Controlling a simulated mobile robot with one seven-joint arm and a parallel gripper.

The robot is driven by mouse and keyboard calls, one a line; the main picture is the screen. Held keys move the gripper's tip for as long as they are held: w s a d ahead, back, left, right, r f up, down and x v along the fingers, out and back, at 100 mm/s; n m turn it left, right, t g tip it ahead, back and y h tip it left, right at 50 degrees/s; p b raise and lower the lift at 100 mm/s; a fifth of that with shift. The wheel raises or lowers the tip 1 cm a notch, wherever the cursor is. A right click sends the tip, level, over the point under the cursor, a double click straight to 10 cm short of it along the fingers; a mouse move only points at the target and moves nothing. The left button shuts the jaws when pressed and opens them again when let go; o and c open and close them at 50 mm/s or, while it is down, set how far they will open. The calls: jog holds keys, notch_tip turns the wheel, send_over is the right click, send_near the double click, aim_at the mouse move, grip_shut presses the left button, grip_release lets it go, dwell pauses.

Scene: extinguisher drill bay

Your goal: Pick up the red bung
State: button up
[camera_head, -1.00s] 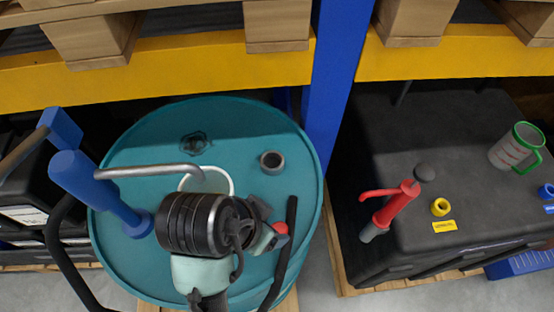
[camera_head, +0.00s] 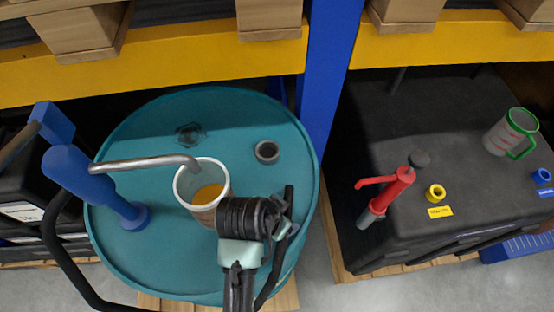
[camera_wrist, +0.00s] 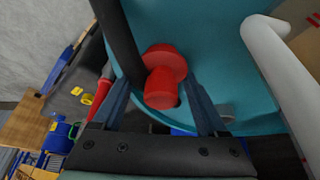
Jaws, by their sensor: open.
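The red bung (camera_wrist: 163,80), a wide flanged head with a narrower round stub, shows in the wrist view against the teal drum top (camera_head: 215,115). It lies in the gap between the two dark fingers of my gripper (camera_wrist: 158,92), which is open. I cannot tell whether either finger touches it. A black hose passes close beside the bung and partly overlaps its edge. In the head view my wrist hides the bung and the fingertips, over the drum's right front part.
A white cup (camera_head: 183,182) with orange contents stands under the metal spout of a blue hand pump (camera_head: 85,185), left of my wrist. A grey ring (camera_head: 267,151) is on the drum. A black container (camera_head: 400,130) at right carries a red pump (camera_head: 386,194), yellow ring and jug.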

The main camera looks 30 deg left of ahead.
jog(key=c, duration=1.2)
jog(key=shift+r, duration=0.1)
